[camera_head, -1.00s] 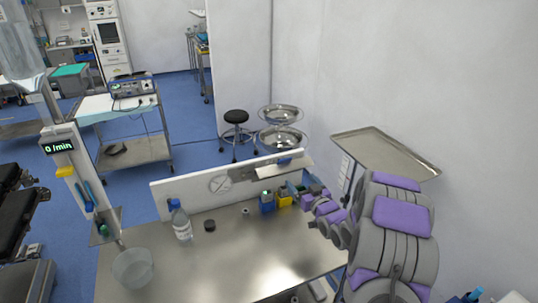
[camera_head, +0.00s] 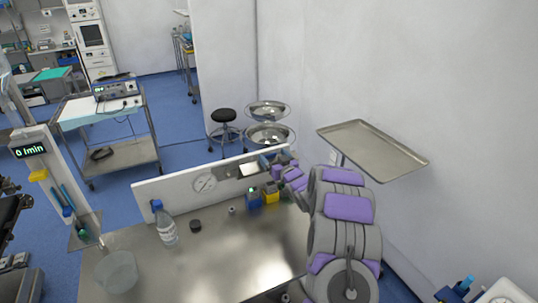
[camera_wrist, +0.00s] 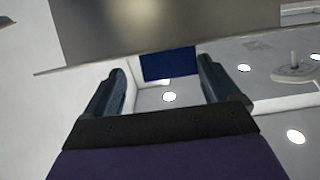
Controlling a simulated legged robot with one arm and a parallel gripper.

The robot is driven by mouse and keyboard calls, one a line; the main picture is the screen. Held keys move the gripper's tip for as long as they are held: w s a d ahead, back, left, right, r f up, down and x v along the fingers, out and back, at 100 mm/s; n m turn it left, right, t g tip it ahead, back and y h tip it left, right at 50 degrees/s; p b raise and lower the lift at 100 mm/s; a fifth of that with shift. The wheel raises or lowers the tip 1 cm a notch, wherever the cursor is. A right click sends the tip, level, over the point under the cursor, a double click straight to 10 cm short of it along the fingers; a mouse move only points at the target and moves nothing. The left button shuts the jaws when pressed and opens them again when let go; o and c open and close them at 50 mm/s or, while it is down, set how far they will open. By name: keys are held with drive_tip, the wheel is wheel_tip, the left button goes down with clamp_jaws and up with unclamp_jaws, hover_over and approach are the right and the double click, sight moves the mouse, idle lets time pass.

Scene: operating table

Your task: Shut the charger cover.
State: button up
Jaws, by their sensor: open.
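A flat metal plate, which seems to be the charger cover (camera_head: 252,169), is at the right part of the white upright panel (camera_head: 172,186) behind the table. Its hinge and exact angle are too small to tell. My gripper (camera_head: 268,161) is by the plate's right end, partly hidden by my purple and grey arm. In the wrist view my gripper (camera_wrist: 162,72) is open, with two dark fingers apart and nothing held between them. A broad metal surface (camera_wrist: 155,32) fills the top of that view, and a blue rectangle (camera_wrist: 168,65) shows beyond the fingertips. I cannot tell whether they touch.
A blue box (camera_head: 254,199) and a yellow box (camera_head: 271,194) stand on the metal table (camera_head: 205,262) below my gripper. A bottle (camera_head: 166,228), a black cap (camera_head: 195,226) and a clear bowl (camera_head: 117,271) are farther left. A tray (camera_head: 372,148) stands at the right.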

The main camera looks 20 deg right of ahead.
sight(270, 156)
drive_tip(key=w, duration=0.1)
drive_tip(key=w+a, duration=0.1)
drive_tip(key=w, duration=0.1)
drive_tip(key=shift+w+a+r, duration=0.15)
drive_tip(key=shift+w+a, duration=0.2)
drive_tip(key=shift+a, duration=0.2)
drive_tip(key=shift+d, duration=0.65)
drive_tip(key=shift+c, duration=0.2)
drive_tip(key=shift+d, duration=0.15)
drive_tip(key=shift+c, duration=0.7)
drive_tip(key=shift+a, duration=0.45)
drive_tip(key=c, duration=0.4)
drive_tip(key=shift+d, duration=0.15)
drive_tip(key=c, duration=0.9)
drive_tip(key=shift+o, duration=0.2)
